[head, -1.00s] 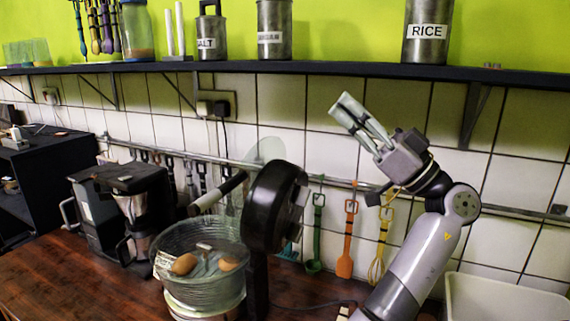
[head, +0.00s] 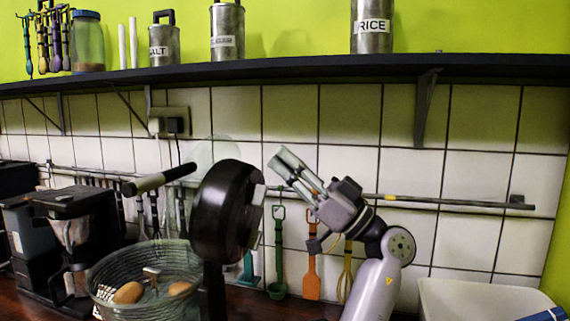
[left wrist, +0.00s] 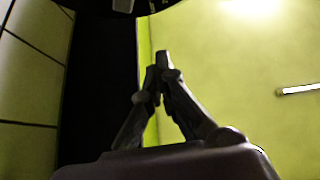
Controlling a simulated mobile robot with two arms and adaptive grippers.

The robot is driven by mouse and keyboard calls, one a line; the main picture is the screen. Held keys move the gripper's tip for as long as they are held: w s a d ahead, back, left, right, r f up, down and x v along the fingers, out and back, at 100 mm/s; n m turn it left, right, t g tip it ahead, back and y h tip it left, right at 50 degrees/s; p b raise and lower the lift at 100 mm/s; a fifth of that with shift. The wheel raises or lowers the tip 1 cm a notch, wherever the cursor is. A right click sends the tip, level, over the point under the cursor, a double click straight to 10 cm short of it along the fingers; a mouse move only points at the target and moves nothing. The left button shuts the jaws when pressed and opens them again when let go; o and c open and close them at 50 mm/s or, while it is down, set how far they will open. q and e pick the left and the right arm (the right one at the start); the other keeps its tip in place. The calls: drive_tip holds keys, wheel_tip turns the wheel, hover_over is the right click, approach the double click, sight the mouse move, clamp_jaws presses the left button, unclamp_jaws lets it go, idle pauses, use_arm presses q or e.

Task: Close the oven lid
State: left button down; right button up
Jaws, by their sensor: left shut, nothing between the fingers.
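The oven and its lid are in none of the views. My left gripper (head: 281,157) is raised in front of the tiled wall in the head view, its fingers pointing up and to the left. The left wrist view shows its two fingers (left wrist: 161,62) meeting at the tips, shut and empty, with a yellow-green wall beyond. It touches nothing that I can see. My right gripper is not in view.
A dark round pan-like object (head: 228,212) stands just left of my left gripper. A glass bowl (head: 145,292) and a coffee maker (head: 75,235) are on the wooden counter. A black shelf (head: 300,70) runs above, and a white tub (head: 470,302) stands at right.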

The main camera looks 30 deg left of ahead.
sight(237, 163)
use_arm(q)
drive_tip(key=p+x, duration=0.2)
drive_tip(key=x, duration=0.4)
drive_tip(key=shift+r, duration=0.15)
drive_tip(key=a+p, duration=0.1)
drive_tip(key=s+a+p, duration=0.1)
drive_tip(key=a, duration=0.1)
drive_tip(key=shift+a, duration=0.15)
drive_tip(key=shift+s+a+f, duration=0.1)
drive_tip(key=shift+a+f, duration=0.25)
drive_tip(key=shift+a, duration=0.2)
